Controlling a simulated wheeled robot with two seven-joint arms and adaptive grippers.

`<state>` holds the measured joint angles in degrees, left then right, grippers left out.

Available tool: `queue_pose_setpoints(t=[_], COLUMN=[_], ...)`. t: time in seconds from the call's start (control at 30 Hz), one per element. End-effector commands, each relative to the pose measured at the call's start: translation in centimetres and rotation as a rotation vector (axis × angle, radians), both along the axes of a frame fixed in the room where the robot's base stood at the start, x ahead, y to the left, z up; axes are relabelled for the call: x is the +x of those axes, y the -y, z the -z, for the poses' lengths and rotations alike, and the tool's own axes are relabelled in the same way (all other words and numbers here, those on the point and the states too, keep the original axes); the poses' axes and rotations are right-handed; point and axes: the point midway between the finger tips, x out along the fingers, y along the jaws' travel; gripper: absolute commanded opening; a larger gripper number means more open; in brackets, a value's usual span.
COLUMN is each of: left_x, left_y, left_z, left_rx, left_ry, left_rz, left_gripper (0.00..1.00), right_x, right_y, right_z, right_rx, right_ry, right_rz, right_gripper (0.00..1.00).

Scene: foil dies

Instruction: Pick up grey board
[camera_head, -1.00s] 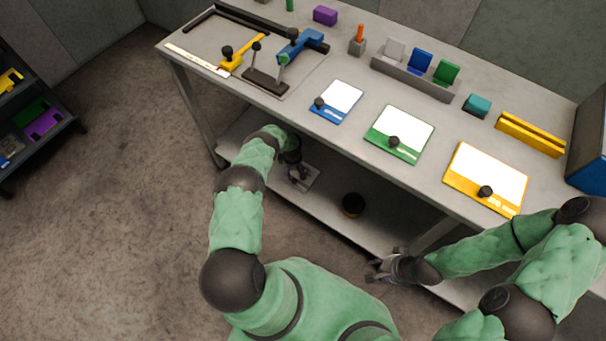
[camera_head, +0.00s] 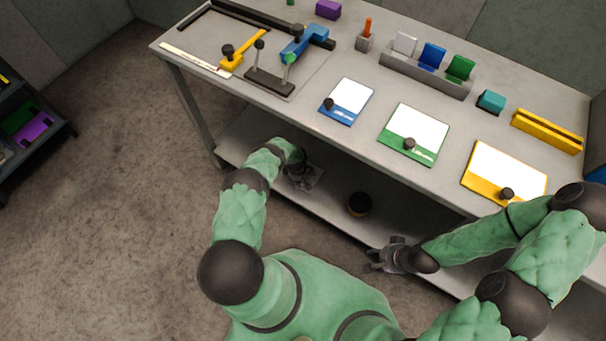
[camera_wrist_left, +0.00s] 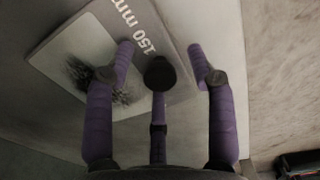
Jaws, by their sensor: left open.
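The grey board (camera_head: 313,178) lies on the bench's lower shelf, partly hidden by my left gripper (camera_head: 299,180) in the head view. In the left wrist view the board (camera_wrist_left: 174,53) has a white panel with a dark smudge and a grey strip marked "150 mm". My left gripper (camera_wrist_left: 160,47) is open over the board, its purple fingers spread. A dark round knob (camera_wrist_left: 158,70) shows between the fingers; I cannot tell whether they touch it. My right gripper (camera_head: 374,260) is empty with fingers spread, in front of the bench.
A round black-and-yellow object (camera_head: 359,204) lies on the lower shelf (camera_head: 335,217) right of the board. Blue (camera_head: 349,98), green (camera_head: 426,153) and yellow (camera_head: 478,183) boards lie on the bench top above. A bench leg (camera_head: 193,115) stands left of my left arm.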

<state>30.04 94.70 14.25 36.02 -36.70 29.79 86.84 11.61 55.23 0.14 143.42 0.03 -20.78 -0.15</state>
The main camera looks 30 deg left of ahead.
Motion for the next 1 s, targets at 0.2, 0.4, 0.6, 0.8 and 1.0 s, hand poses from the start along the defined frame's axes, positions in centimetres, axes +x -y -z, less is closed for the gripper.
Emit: queue_pose_setpoints(t=[0.2, 0.4, 0.6, 0.8, 1.0], left_x=[0.0, 0.1, 0.1, 0.1, -0.1], left_y=[0.0, -0.1, -0.1, -0.1, 0.0], left_z=[0.0, -0.1, -0.1, -1.2, -4.0], left_rx=[0.000, 0.001, 0.000, 0.001, 0.000], left_ry=[0.000, 0.001, 0.001, 0.001, 0.000], left_rz=[0.000, 0.000, 0.000, 0.001, 0.002], left_gripper=[0.14, 0.00, 0.00, 0.00, 0.00], right_x=[0.0, 0.0, 0.0, 0.0, 0.0], right_y=[0.0, 0.0, 0.0, 0.0, 0.0], right_z=[0.0, 0.0, -0.1, -0.7, -2.7], right_rx=[0.000, 0.000, 0.000, 0.000, 0.000], right_ry=[0.000, 0.000, 0.000, 0.000, 0.000], right_rz=[0.000, 0.000, 0.000, 0.000, 0.000], right_gripper=[0.40, 0.40, 0.40, 0.40, 0.40])
